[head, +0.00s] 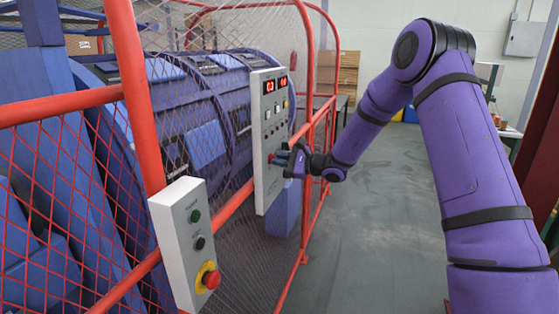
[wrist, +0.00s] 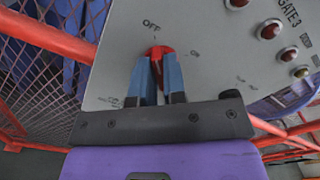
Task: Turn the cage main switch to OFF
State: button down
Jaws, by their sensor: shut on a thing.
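The cage main switch (wrist: 158,52) is a red knob low on a grey control panel (head: 264,188). In the wrist view an OFF label is printed just above the knob, and another label, too small to read surely, is up to its right. The knob's top end points up toward the OFF label. My gripper (wrist: 159,66) has its two blue fingers shut on the red knob, one at each side. The fingers hide the knob's lower part. In the head view my gripper (head: 282,158) is at the panel's lower face, and the knob is mostly hidden there.
A smaller grey box (head: 172,225) with a red mushroom button (head: 211,280) hangs on the red fence nearer to me. Wire mesh and red rails (head: 234,204) run beside the panel. The blue strander (head: 205,110) is behind the mesh. Grey floor (head: 385,220) is clear at the right.

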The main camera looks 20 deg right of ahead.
jog(key=shift+n, duration=0.3)
jog(key=c, duration=1.2)
grip_release()
jog(key=v, duration=1.1)
